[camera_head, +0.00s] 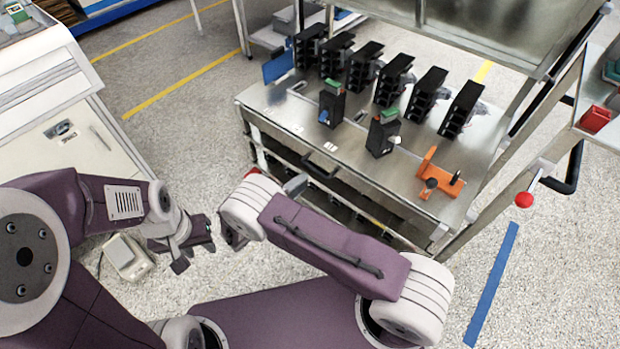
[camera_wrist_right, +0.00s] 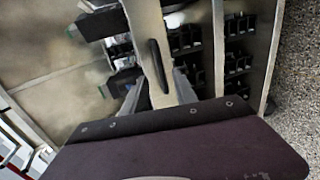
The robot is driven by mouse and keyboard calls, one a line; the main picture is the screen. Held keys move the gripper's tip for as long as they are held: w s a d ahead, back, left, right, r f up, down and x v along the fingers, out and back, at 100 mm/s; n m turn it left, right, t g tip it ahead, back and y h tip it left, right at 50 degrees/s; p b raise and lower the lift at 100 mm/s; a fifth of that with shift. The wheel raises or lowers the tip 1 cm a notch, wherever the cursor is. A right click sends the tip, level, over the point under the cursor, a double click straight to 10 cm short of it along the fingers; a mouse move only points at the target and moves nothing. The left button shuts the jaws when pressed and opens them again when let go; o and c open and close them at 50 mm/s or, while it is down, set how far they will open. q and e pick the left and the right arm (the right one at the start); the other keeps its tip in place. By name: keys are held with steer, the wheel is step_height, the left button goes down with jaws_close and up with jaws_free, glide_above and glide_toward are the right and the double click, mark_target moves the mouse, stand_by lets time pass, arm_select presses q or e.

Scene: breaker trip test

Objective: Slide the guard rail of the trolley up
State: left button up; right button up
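The metal trolley (camera_head: 290,110) stands ahead with a flat top. A black handle (camera_head: 320,166) is on its front edge; it also shows in the right wrist view (camera_wrist_right: 158,66). I cannot clearly tell which bar is the guard rail. My right gripper (camera_head: 262,212) is at the trolley's front, largely hidden behind its wrist in the head view. In the right wrist view its fingers (camera_wrist_right: 158,92) are apart, with the handle's end between them in the picture; contact cannot be told. My left gripper (camera_head: 194,254) is open and empty, left of the right wrist.
Black breakers (camera_head: 395,78) stand in a row on the trolley top, with an orange fixture (camera_head: 438,174) at its right. A red knob (camera_head: 523,200) juts out at right. A light cabinet (camera_head: 70,130) is at left; a small pale box (camera_head: 127,257) lies on the floor.

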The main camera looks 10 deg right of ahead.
mark_target(315, 171)
steer(key=b+x, duration=0.1)
steer(key=x, duration=0.8)
steer(key=shift+w+a+b, duration=0.15)
steer(key=shift+b, duration=0.25)
jaws_close()
stand_by(0.9)
